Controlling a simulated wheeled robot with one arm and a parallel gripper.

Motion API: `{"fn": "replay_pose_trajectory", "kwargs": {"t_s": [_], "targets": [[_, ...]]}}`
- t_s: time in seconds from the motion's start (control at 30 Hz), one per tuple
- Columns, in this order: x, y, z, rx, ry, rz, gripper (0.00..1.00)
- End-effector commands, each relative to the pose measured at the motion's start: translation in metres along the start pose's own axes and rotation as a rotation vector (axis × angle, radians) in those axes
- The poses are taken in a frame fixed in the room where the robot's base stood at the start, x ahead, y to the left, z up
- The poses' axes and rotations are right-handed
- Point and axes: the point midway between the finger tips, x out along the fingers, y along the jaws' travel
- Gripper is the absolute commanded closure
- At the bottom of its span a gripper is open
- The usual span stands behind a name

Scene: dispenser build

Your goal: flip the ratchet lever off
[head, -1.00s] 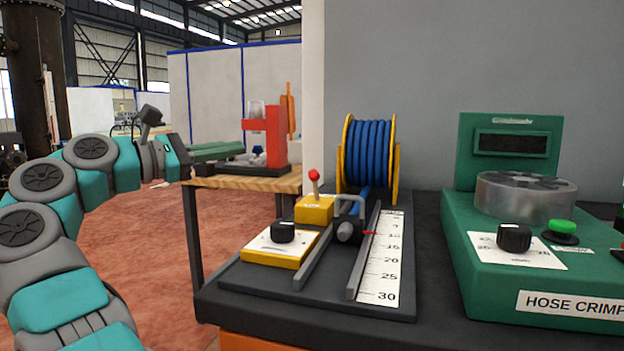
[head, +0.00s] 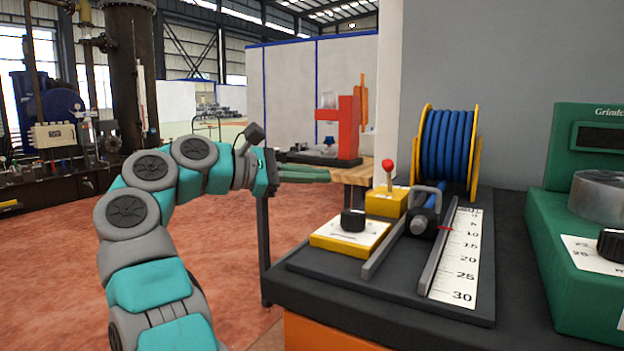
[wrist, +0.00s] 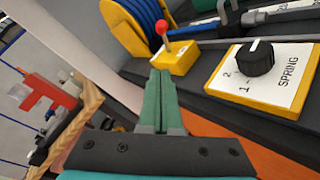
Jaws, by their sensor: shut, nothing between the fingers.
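The ratchet lever (head: 388,178) is a thin stem with a red ball on top, standing about upright on a small yellow box (head: 386,204). It also shows in the wrist view (wrist: 164,35), on its yellow box (wrist: 178,58). My gripper (head: 326,175) has green fingers, pressed together and empty. In the head view the fingertips are left of the lever, apart from it. In the wrist view my gripper (wrist: 160,76) points toward the yellow box, with the lever just beyond the tips.
A black knob (head: 352,221) on a yellow plate marked SPRING (wrist: 286,80) sits in front of the lever. A blue hose reel (head: 443,147) stands behind it. A ruler (head: 463,257) and a green crimper (head: 580,250) are to the right. A wooden table with a red device (head: 348,130) is behind.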

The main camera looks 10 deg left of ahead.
Motion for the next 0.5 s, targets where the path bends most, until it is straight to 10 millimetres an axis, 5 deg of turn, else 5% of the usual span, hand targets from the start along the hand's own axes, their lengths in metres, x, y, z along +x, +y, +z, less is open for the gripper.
{"fn": "replay_pose_trajectory", "kwargs": {"t_s": [0.5], "targets": [[0.077, 0.000, 0.009, -0.001, 0.003, 0.002, 1.00]]}}
